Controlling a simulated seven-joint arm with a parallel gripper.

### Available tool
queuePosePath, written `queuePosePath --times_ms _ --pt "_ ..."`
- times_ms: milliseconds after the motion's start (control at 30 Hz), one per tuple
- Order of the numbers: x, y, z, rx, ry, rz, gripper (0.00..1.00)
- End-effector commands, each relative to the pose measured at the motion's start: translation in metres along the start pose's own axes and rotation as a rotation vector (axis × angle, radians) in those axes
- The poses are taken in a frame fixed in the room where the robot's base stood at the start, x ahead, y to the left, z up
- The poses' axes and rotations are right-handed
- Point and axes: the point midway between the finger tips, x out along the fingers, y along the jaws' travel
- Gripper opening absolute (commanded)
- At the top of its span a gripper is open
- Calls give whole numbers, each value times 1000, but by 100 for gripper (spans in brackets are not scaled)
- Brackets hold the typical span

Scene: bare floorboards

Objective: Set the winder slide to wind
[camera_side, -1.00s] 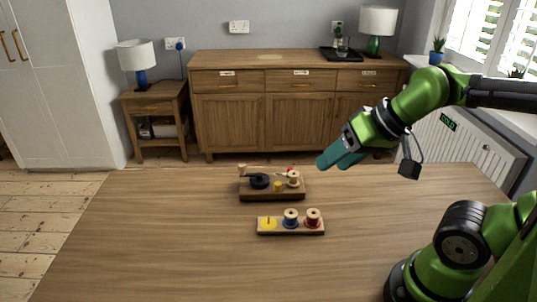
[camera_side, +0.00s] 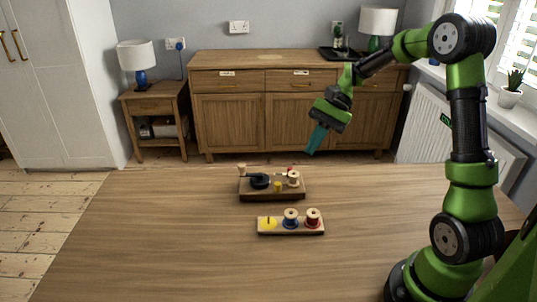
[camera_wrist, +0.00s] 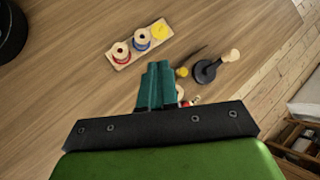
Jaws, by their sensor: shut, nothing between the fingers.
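The winder, a wooden base (camera_side: 272,196), sits near the far edge of the table. It carries a black wheel (camera_side: 259,181) with a pale crank knob (camera_side: 242,169), a small yellow part (camera_side: 278,187) and a pale spool (camera_side: 293,179) at its right end with a bit of red behind it. Which part is the slide, and its setting, I cannot tell. My gripper (camera_side: 310,151) is shut and empty, above and behind the winder's right end, pointing down. In the wrist view my shut fingers (camera_wrist: 158,66) hide part of the winder; its black wheel (camera_wrist: 204,73) shows right of them.
A spool rack (camera_side: 264,232) stands in front of the winder. It holds a blue-based spool (camera_side: 291,217), a red-based spool (camera_side: 313,217) and a yellow place (camera_side: 268,224) with a bare peg. The table (camera_side: 170,240) around them is clear. A sideboard (camera_side: 230,120) stands behind.

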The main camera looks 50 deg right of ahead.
Motion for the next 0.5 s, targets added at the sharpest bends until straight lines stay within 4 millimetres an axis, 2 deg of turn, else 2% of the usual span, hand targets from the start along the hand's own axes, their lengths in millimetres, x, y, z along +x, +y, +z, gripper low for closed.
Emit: queuePosePath --times_ms 33,267,500 --pt "0 2 -19 61 -53 -27 0" --pt "-6 16 -91 291 -290 -182 0" --pt "-12 49 -163 493 -532 -389 0"
